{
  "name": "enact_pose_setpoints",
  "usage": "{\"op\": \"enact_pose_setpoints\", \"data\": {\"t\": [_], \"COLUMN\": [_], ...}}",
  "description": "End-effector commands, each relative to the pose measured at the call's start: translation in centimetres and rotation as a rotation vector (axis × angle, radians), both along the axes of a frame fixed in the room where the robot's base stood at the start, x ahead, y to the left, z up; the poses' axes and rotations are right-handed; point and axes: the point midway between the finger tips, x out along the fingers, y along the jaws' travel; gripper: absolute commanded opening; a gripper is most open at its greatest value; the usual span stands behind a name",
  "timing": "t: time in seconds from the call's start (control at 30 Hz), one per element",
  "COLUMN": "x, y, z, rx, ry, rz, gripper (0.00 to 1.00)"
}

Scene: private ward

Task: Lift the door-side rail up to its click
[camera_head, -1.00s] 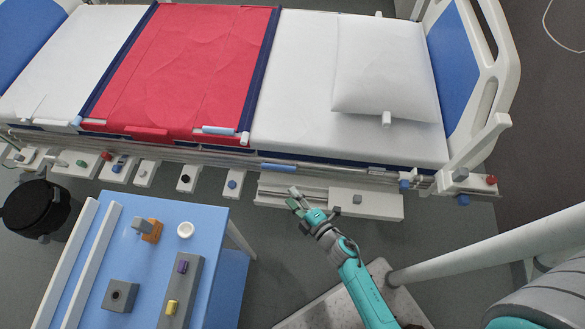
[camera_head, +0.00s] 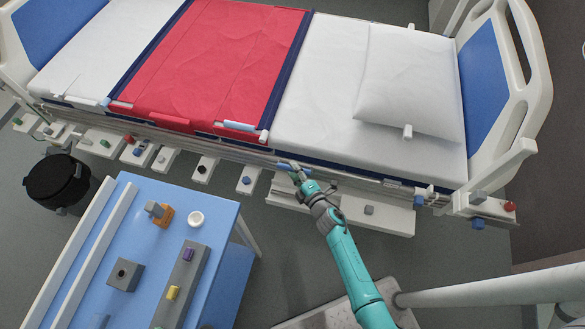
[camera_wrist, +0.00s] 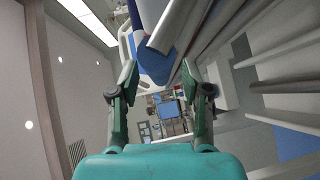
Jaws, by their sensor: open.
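The near-side bed rail (camera_head: 345,179) is a long grey metal bar running low along the mattress edge in the head view. A light blue grip (camera_head: 291,166) sits on it below the white part of the bed. My gripper (camera_head: 296,173) is at this blue grip, with its fingers open. In the wrist view, a blue piece (camera_wrist: 155,62) and the grey bar (camera_wrist: 177,25) lie between or just beyond my open fingers (camera_wrist: 158,80). I cannot tell whether the fingers touch them.
White boxes with coloured knobs hang below the rail. A white pillow (camera_head: 408,85) lies on the bed.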

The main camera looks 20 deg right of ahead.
Motion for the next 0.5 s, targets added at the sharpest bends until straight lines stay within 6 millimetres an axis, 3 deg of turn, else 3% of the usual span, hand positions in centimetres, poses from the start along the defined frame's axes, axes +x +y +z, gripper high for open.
{"op": "enact_pose_setpoints", "data": {"t": [0.2, 0.5], "x": [1.4, 1.6], "y": [0.2, 0.3], "z": [-0.2, -0.2], "rx": [0.001, 0.000], "ry": [0.000, 0.000], "rz": [0.000, 0.000], "gripper": [0.47, 0.47]}}
